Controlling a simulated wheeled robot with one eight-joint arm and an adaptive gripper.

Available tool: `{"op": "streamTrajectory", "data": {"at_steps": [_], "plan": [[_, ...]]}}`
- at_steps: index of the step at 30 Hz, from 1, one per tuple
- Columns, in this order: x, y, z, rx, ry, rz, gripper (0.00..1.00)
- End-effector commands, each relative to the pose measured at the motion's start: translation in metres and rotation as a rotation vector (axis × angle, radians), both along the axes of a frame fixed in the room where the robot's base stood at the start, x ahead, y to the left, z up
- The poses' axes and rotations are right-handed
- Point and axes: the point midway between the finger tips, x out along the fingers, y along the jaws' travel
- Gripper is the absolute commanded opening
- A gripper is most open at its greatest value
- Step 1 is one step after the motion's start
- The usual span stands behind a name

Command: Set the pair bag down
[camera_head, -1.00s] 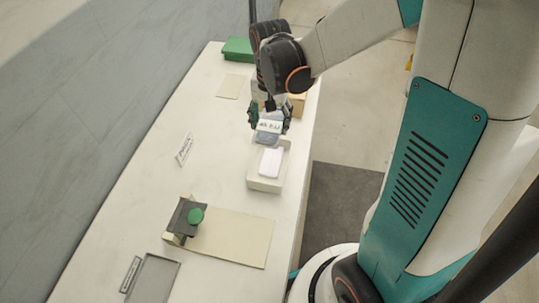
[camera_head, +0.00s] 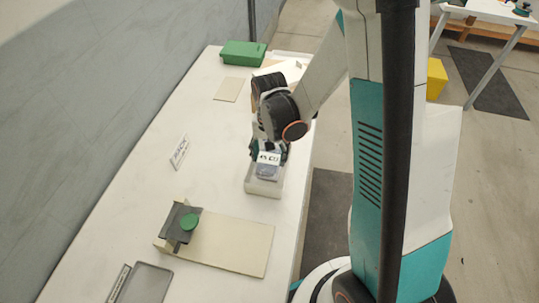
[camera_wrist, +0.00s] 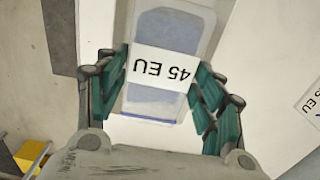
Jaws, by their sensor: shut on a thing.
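The pair bag (camera_wrist: 174,28) is a clear pouch with bluish contents and a white label reading "45 EU", upside down in the wrist view. My gripper (camera_wrist: 162,62) is shut on it, with green fingers at both sides of the label. In the head view the bag (camera_head: 267,171) hangs from my gripper (camera_head: 268,155), over the white open tray (camera_head: 263,190) near the table's right edge. I cannot tell whether the bag touches the tray's floor. The gripper and bag hide most of the tray's inside.
A grey tray (camera_head: 148,284) lies at the near end, a green box (camera_head: 243,53) at the far end.

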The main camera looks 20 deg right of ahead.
Motion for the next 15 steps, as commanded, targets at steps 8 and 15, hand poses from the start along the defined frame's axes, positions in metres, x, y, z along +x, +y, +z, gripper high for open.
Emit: {"op": "streamTrajectory", "data": {"at_steps": [8,15], "plan": [[-0.0004,0.0000,-0.0008,0.000,0.000,0.000,0.35],[-0.0004,0.0000,-0.0078,0.000,0.000,0.000,0.35]]}}
